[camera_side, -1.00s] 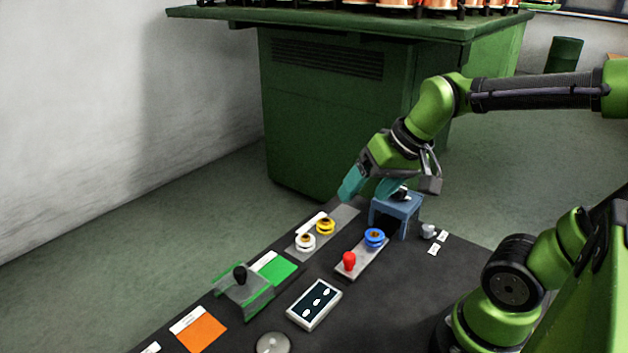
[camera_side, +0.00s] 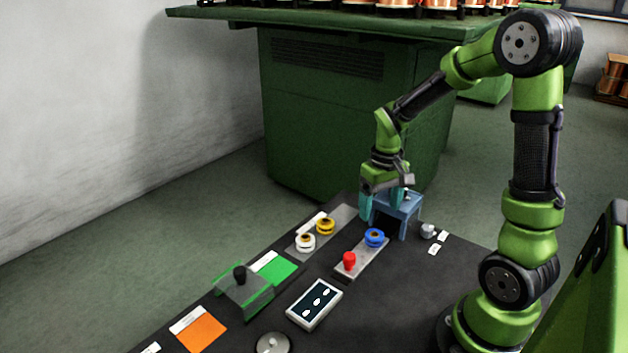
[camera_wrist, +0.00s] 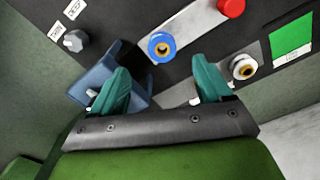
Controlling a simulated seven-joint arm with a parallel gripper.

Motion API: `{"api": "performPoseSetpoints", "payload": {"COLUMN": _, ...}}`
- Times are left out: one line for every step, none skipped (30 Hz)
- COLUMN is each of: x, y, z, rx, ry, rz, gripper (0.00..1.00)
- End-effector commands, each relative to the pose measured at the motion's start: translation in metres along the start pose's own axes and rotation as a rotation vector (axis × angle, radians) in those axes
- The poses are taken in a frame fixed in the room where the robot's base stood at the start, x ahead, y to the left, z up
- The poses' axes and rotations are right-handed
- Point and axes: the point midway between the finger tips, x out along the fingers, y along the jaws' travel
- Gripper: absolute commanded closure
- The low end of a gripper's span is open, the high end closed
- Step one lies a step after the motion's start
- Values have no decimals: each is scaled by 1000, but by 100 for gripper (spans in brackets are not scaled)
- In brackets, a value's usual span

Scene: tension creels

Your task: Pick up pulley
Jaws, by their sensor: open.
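Three spool-shaped pulleys show in the side view. The blue pulley (camera_side: 374,238) sits on a grey plate with a red knob (camera_side: 349,261). The white pulley (camera_side: 306,241) and the yellow pulley (camera_side: 325,226) sit on another grey plate. My gripper (camera_side: 382,203) is open, with teal fingers pointing down beside the blue stand (camera_side: 407,208), above the table. In the wrist view the blue pulley (camera_wrist: 161,47) lies ahead of the gap between the fingertips (camera_wrist: 164,82). The white pulley (camera_wrist: 242,66) is right of the right finger. I cannot make out the yellow pulley there.
The blue stand (camera_wrist: 95,88) is close to the left finger in the wrist view. A grey knob (camera_side: 428,231) with white labels stands right of it. A display box (camera_side: 314,304), a green pad (camera_side: 279,270) and a clear cover (camera_side: 243,291) lie nearer the front.

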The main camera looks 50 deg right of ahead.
Motion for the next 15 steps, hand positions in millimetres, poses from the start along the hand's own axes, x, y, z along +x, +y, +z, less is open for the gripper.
{"api": "performPoseSetpoints", "payload": {"x": 10, "y": 0, "z": 1, "rx": 0, "ry": -6, "rz": 0, "gripper": 22}}
{"api": "performPoseSetpoints", "payload": {"x": 15, "y": 0, "z": 1, "rx": -1, "ry": -5, "rz": 0, "gripper": 22}}
{"api": "performPoseSetpoints", "payload": {"x": 20, "y": 0, "z": 0, "rx": -1, "ry": -3, "rz": 0, "gripper": 22}}
{"api": "performPoseSetpoints", "payload": {"x": 23, "y": 0, "z": 0, "rx": 0, "ry": -3, "rz": 0, "gripper": 22}}
{"api": "performPoseSetpoints", "payload": {"x": 26, "y": 0, "z": 0, "rx": 0, "ry": -2, "rz": -1, "gripper": 22}}
{"api": "performPoseSetpoints", "payload": {"x": 28, "y": 0, "z": 0, "rx": 0, "ry": -2, "rz": -1, "gripper": 22}}
{"api": "performPoseSetpoints", "payload": {"x": 30, "y": 0, "z": 0, "rx": 0, "ry": -1, "rz": -1, "gripper": 22}}
{"api": "performPoseSetpoints", "payload": {"x": 31, "y": -1, "z": 0, "rx": 0, "ry": 0, "rz": -1, "gripper": 22}}
{"api": "performPoseSetpoints", "payload": {"x": 33, "y": -1, "z": 0, "rx": -1, "ry": 0, "rz": 0, "gripper": 22}}
{"api": "performPoseSetpoints", "payload": {"x": 36, "y": -1, "z": 0, "rx": -1, "ry": -2, "rz": 0, "gripper": 22}}
{"api": "performPoseSetpoints", "payload": {"x": 39, "y": -1, "z": 0, "rx": -1, "ry": -3, "rz": 0, "gripper": 22}}
{"api": "performPoseSetpoints", "payload": {"x": 45, "y": -2, "z": 0, "rx": -1, "ry": -4, "rz": -1, "gripper": 22}}
{"api": "performPoseSetpoints", "payload": {"x": 50, "y": -2, "z": 0, "rx": 0, "ry": -4, "rz": -1, "gripper": 22}}
{"api": "performPoseSetpoints", "payload": {"x": 55, "y": -2, "z": 0, "rx": 0, "ry": -5, "rz": -1, "gripper": 22}}
{"api": "performPoseSetpoints", "payload": {"x": 61, "y": -2, "z": -1, "rx": -1, "ry": -4, "rz": 0, "gripper": 22}}
